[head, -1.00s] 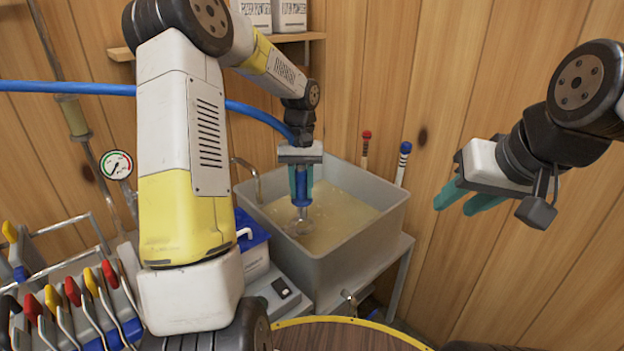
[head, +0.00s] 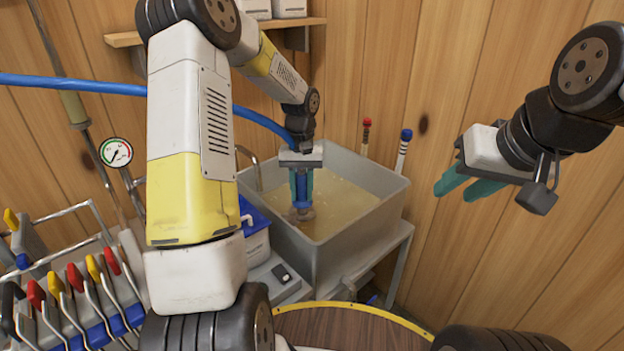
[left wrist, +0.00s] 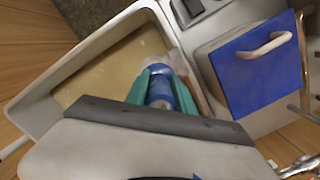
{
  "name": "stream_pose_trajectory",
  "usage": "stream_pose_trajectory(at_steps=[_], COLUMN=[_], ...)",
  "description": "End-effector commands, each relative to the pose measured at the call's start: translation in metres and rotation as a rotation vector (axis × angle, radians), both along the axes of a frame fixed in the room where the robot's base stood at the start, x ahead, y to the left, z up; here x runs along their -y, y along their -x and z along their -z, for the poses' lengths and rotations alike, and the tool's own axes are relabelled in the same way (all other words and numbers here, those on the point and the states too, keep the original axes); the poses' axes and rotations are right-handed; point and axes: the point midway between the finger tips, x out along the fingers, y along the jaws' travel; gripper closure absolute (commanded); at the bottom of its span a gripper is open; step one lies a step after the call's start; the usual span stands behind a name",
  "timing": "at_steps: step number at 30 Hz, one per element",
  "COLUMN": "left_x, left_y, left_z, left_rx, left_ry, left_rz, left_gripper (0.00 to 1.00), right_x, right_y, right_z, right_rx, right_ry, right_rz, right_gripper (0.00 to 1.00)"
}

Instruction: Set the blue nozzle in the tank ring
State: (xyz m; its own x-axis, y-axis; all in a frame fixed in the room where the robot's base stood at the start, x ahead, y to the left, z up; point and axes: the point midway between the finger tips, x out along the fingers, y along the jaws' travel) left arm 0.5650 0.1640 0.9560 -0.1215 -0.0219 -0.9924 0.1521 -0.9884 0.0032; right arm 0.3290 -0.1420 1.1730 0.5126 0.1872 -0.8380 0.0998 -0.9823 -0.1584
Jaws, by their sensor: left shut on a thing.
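The blue nozzle (head: 302,188) is upright between the teal fingers of my left gripper (head: 302,192), which is shut on it. It hangs at the near left part of the grey tank (head: 365,228), inside the wall. The tank ring (head: 300,214) is a small greyish shape at the nozzle's lower end; whether the nozzle is seated in it or just above cannot be told. In the left wrist view the nozzle (left wrist: 160,92) sits between the fingers, with its far end by a pale, blurred shape. My right gripper (head: 468,187) is open and empty, right of the tank.
A blue hose (head: 75,84) runs to my left gripper. A blue-lidded box (head: 254,222) stands left of the tank. A rack of coloured-handled tools (head: 80,290) is at lower left. Red and blue-topped sticks (head: 405,150) stand behind the tank by the wooden wall.

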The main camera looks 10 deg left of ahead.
Motion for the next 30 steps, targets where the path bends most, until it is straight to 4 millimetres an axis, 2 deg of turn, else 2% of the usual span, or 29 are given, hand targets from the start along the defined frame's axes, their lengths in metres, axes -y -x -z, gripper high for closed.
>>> stream_pose_trajectory(at_steps=[18, 26, 27, 30], left_x=[0.0, 0.0, 0.0, 0.0], left_y=[0.0, -0.001, -0.001, -0.001], left_z=[0.028, 0.03, 0.03, 0.03], left_rx=[0.0, 0.001, 0.001, 0.001], left_ry=[0.0, 0.0, 0.0, 0.0], left_rz=[0.001, 0.0, 0.0, 0.0], left_gripper=[1.0, 1.0, 0.67, 0.47], right_x=[0.0, 0.0, 0.0, 0.0], right_y=[0.0, 0.0, 0.0, 0.0], right_z=[0.0, 0.0, 0.0, 0.0], right_rx=[0.0, 0.0, 0.0, 0.0], right_ry=[0.0, 0.0, 0.0, 0.0], right_rz=[0.0, 0.0, 0.0, 0.0], right_gripper=[0.64, 0.64, 0.64, 0.64])
